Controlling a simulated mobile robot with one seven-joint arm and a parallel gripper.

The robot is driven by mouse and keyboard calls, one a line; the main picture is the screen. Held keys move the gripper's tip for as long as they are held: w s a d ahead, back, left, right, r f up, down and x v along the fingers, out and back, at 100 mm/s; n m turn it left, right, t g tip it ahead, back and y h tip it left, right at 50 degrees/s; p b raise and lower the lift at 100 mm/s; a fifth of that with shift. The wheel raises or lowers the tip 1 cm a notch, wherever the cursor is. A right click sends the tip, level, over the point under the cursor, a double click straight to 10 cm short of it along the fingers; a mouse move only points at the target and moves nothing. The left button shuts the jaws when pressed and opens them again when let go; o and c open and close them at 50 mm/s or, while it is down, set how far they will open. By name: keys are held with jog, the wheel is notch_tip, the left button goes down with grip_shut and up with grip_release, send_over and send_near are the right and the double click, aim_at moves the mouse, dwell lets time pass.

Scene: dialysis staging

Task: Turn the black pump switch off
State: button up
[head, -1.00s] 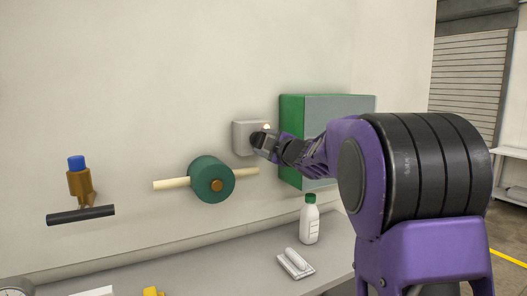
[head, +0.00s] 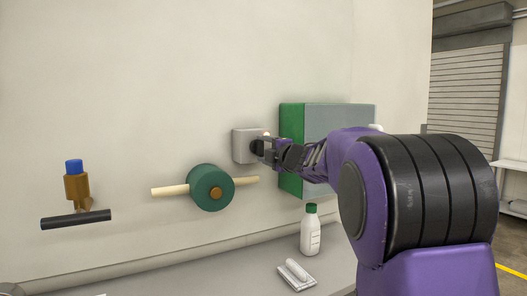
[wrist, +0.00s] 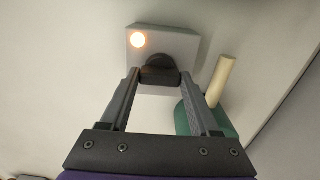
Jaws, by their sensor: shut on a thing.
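The black pump switch (wrist: 160,72) is a dark round knob on a light grey wall box (wrist: 178,46). A round lamp (wrist: 138,40) on the box glows warm orange-white. In the head view the box (head: 243,146) is on the wall between the green pump and the green-and-grey cabinet. My gripper (wrist: 159,77) is shut on the switch, one finger on each side of it. In the head view my gripper (head: 262,148) reaches the box from the right and hides most of the switch.
A green round pump (head: 210,188) with cream pipes is left of the box. A green-and-grey cabinet (head: 340,125) is right of it. A white bottle (head: 310,232) and a white trowel-like tool (head: 296,275) are on the grey counter below. A brown valve (head: 77,188) is far left.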

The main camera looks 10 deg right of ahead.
jog(key=o, duration=1.4)
jog(key=shift+c, duration=0.2)
jog(key=shift+s, duration=0.15)
